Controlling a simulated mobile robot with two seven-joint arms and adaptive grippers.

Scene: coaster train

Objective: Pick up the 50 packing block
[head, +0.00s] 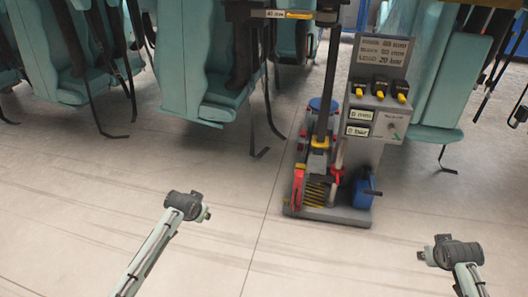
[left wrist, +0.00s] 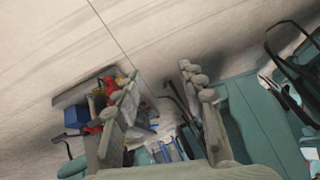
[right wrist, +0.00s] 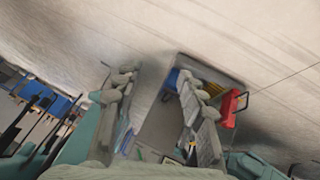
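I cannot make out a block marked 50 in any view. A grey machine stand (head: 345,212) is on the floor right of centre, with a grey sign panel (head: 383,54) on top whose small lettering is hard to read. Three black-and-yellow pieces (head: 380,88) sit in a row below the sign. My left gripper (head: 204,212) is left of the stand, apart from it; its fingers are spread and empty in the left wrist view (left wrist: 158,78). My right gripper (head: 425,256) is to the right and nearer; its fingers are spread and empty in the right wrist view (right wrist: 156,72).
The stand also carries a red part (head: 299,187), a yellow ribbed part (head: 318,193) and a blue part (head: 362,192) low down. Teal seats (head: 205,75) with hanging dark straps are behind at left, another (head: 450,80) at right. The near pale floor is clear.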

